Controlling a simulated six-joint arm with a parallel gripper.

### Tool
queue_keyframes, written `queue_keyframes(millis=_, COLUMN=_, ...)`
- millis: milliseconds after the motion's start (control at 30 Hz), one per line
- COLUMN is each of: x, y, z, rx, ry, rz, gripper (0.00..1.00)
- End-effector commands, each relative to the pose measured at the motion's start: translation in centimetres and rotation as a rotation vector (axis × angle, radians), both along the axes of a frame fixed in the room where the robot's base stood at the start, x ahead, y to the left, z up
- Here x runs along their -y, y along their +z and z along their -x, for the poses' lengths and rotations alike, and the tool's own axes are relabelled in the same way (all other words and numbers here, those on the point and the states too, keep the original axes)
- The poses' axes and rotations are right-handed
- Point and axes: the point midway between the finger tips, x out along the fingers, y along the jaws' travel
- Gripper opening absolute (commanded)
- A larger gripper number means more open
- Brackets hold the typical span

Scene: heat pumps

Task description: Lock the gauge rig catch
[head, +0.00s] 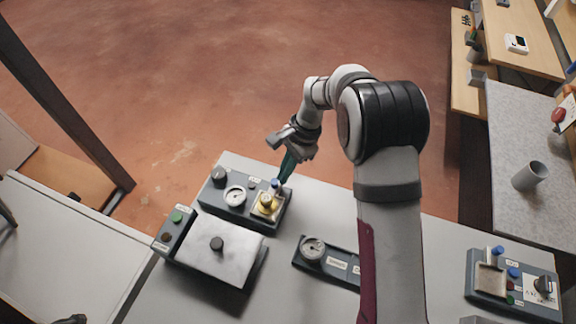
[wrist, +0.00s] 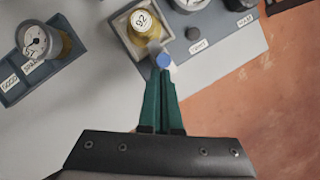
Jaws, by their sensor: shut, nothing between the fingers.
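The device I take for the gauge rig (head: 243,212) is a dark grey box at the back left of the table, with a round white dial (head: 235,195) and a dark knob (head: 218,174). At its right end a brass piece (head: 267,205) sits in a square recess; its top reads 02 in the wrist view (wrist: 141,20). Beside the recess stands a blue-tipped lever (wrist: 163,61), likely the catch; its blue tip also shows in the head view (head: 275,183). My gripper (wrist: 160,76), with green fingers, is shut and empty right at this tip. Contact is unclear.
A box with a metal lid (head: 215,250) stands in front of the rig. A grey tray (head: 345,268) holds a round gauge (head: 312,248). Another device (head: 512,285) with blue knobs is at the right. Bare table lies between them; the table's back edge is close behind the rig.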

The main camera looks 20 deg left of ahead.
Motion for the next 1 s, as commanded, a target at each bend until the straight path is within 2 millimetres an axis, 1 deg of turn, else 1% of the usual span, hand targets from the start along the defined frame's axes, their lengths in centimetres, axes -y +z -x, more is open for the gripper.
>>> queue_keyframes(millis=33, x=-0.5, y=-0.1, z=1.3, rx=-0.042, ry=-0.004, rz=-0.002, gripper=0.0)
queue_keyframes(millis=100, x=-0.2, y=-0.1, z=0.8, rx=-0.039, ry=-0.004, rz=-0.002, gripper=0.0)
queue_keyframes(millis=167, x=0.4, y=-0.2, z=-0.2, rx=-0.032, ry=-0.006, rz=-0.002, gripper=0.0)
queue_keyframes(millis=267, x=2.1, y=-0.2, z=-2.8, rx=-0.011, ry=-0.005, rz=-0.002, gripper=0.0)
queue_keyframes(millis=300, x=2.5, y=0.8, z=-3.5, rx=-0.004, ry=-0.003, rz=-0.003, gripper=0.0)
queue_keyframes(millis=400, x=3.2, y=4.0, z=-4.5, rx=0.0, ry=-0.001, rz=-0.003, gripper=0.0)
queue_keyframes(millis=500, x=3.8, y=6.4, z=-5.3, rx=0.0, ry=-0.001, rz=-0.002, gripper=0.0)
queue_keyframes(millis=600, x=4.3, y=8.1, z=-5.9, rx=0.0, ry=-0.001, rz=-0.001, gripper=0.0)
queue_keyframes(millis=700, x=4.5, y=9.0, z=-6.2, rx=-0.001, ry=0.0, rz=-0.001, gripper=0.0)
queue_keyframes(millis=867, x=4.8, y=9.6, z=-6.1, rx=0.002, ry=0.001, rz=0.0, gripper=0.0)
queue_keyframes(millis=933, x=6.0, y=11.1, z=-5.5, rx=0.018, ry=0.002, rz=-0.002, gripper=0.0)
queue_keyframes(millis=967, x=6.9, y=12.2, z=-4.9, rx=0.031, ry=0.006, rz=-0.004, gripper=0.0)
queue_keyframes(millis=1000, x=8.4, y=13.9, z=-3.6, rx=0.051, ry=0.009, rz=-0.006, gripper=0.0)
